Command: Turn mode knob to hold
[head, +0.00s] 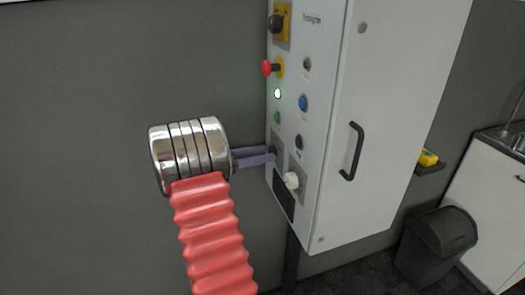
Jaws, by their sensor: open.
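My gripper (271,154) has two slim purple fingers, and it reaches from the left to the front of a white control cabinet (344,120). The fingers are parted, with their tips at a small grey plate low on the panel. A dark knob seems to sit at the tips, mostly hidden by them; I cannot tell whether they touch it. A white knob (291,180) on its own grey plate is just below and right of the fingertips, apart from them. A black knob (275,23) on a yellow plate is at the top. No knob labels are readable.
The cabinet door has a black handle (352,151). A dark bin (437,246) stands at the right. Left of the arm is bare wall.

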